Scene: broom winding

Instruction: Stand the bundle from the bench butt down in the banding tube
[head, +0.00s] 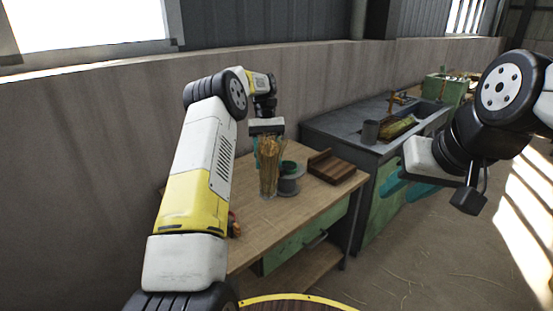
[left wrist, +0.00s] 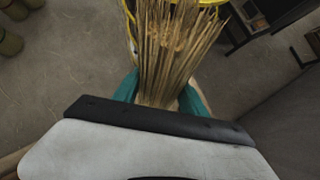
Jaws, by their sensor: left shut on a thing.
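The bundle (head: 268,178) of tan straw stands roughly upright at the wooden bench (head: 255,208). My left gripper (head: 268,150) is shut around its upper part, with a teal finger on either side. In the left wrist view the bundle (left wrist: 168,45) spreads out in loose strands beyond the fingers. Whether its lower end touches the bench top is unclear. A short grey-green cylinder, seemingly the banding tube (head: 288,186), stands on the bench just right of the bundle and partly behind it. My right gripper (head: 407,187) is empty, away from the bench, its teal fingers apart.
A brown wooden block-like holder (head: 332,167) lies on the bench right of the tube. A small red-orange object (head: 234,226) sits near my left arm.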

